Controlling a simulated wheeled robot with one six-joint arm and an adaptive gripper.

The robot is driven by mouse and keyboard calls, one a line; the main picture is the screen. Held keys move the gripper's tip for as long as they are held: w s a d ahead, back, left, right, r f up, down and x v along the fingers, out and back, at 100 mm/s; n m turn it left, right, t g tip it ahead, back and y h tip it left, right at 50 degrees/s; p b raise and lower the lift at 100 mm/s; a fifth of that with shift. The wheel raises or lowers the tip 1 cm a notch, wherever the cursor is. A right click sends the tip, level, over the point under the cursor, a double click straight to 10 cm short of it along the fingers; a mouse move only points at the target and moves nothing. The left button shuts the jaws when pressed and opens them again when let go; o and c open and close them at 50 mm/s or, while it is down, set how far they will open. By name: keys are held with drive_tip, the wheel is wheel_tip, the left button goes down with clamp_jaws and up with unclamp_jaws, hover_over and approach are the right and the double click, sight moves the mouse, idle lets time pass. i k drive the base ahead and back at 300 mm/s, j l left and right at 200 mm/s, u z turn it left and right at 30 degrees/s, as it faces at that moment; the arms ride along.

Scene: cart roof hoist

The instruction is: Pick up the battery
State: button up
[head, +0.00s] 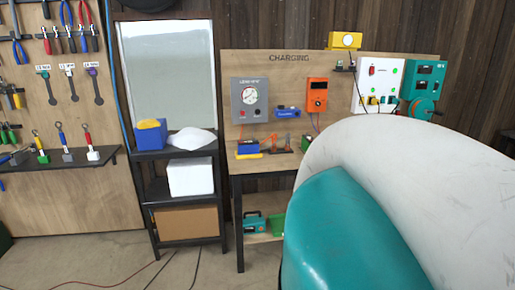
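Which thing is the battery is not certain from this view. A small dark blue block with a yellow base (248,149) sits at the left of the charging bench top (272,166) and may be it. Another small blue item (287,113) is on the bench's back board. My own white and teal arm links fill the lower right and hide the right part of the bench. My gripper is not in view.
The back board, marked CHARGING, holds a grey gauge box (249,100), an orange meter (317,94) and a white charger panel (379,84). A black shelf rack (181,151) stands left, beside a tool board (75,130). Cables lie on the open floor.

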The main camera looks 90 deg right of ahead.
sight(249, 147)
drive_tip(key=z, duration=2.35)
drive_tip(key=i+j+z, duration=0.15)
drive_tip(key=i+z, duration=0.25)
drive_tip(key=i+j+z, duration=0.4)
drive_tip(key=i+l, duration=0.05)
drive_tip(key=l, duration=0.05)
